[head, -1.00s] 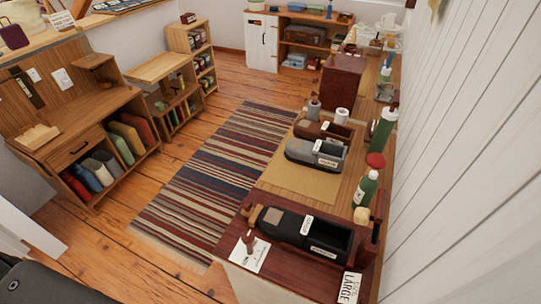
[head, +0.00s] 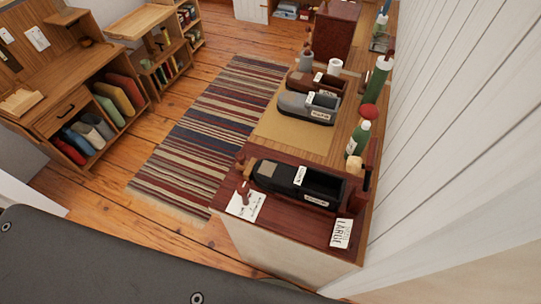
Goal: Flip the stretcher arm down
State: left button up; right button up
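A black shoe-like piece (head: 285,178) with an open dark box-shaped heel end lies on the dark red-brown table top (head: 285,212) at the right of the head view. A white label stands on it and another is on its side. A dark post with a tan wooden block (head: 357,167) stands at its right end; I cannot tell which part is the stretcher arm. A small brown peg (head: 243,188) stands by the left end, beside a white paper (head: 246,205). Neither of my grippers is in view.
A grey shoe (head: 303,107) and a brown one sit behind on a yellow mat (head: 283,137). A "LARGE" card (head: 341,232) lies at the front. A striped rug (head: 200,140) and wooden floor are clear.

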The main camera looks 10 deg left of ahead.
aim_at(354, 165)
jog(key=z, duration=1.55)
jog(key=k, duration=0.65)
jog(key=u, duration=1.15)
